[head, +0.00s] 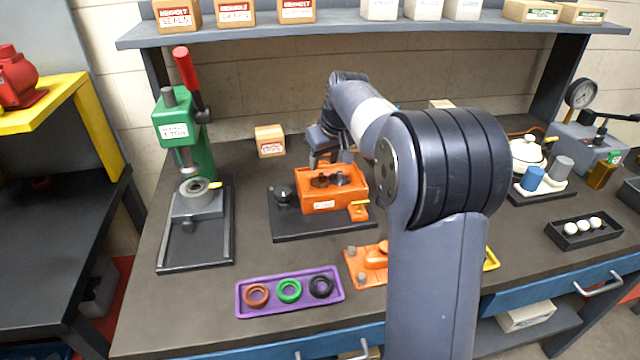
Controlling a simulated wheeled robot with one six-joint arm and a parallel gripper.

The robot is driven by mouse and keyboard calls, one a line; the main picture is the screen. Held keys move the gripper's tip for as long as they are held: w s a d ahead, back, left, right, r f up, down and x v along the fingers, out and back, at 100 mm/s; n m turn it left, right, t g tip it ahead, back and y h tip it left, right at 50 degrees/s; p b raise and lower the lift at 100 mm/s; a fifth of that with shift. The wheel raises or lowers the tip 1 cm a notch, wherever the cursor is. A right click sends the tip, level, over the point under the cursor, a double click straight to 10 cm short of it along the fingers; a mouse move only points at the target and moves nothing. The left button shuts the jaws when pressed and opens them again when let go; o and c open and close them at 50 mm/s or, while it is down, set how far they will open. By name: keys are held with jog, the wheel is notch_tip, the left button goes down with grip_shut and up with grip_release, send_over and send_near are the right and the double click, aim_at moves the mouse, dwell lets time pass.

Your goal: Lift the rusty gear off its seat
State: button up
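An orange gearbox housing (318,203) stands open on a black base plate (290,230) in the middle of the bench. Inside it, a dark brownish gear (320,181) sits at the left and a greyer gear (340,179) beside it; rust is hard to make out at this size. My gripper (329,158) points down just above the back of the housing, over the gears. Its two fingers look apart, with nothing visible between them. My arm hides part of the bench to the right of the housing.
A green press (183,140) with a red lever stands at the left. A purple tray (290,306) with three rings and an orange cover (375,262) lie in front. A small dark part (283,193) is left of the housing. A shelf (370,33) with boxes runs above.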

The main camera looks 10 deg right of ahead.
aim_at(321, 174)
jog(key=shift+d+p+x, duration=0.1)
jog(key=shift+p+x, duration=0.05)
jog(key=shift+x, duration=1.25)
jog(key=shift+d+p+x, duration=0.15)
jog(key=shift+x, duration=1.2)
jog(key=shift+s, duration=0.1)
jog(key=shift+c, duration=0.2)
grip_shut()
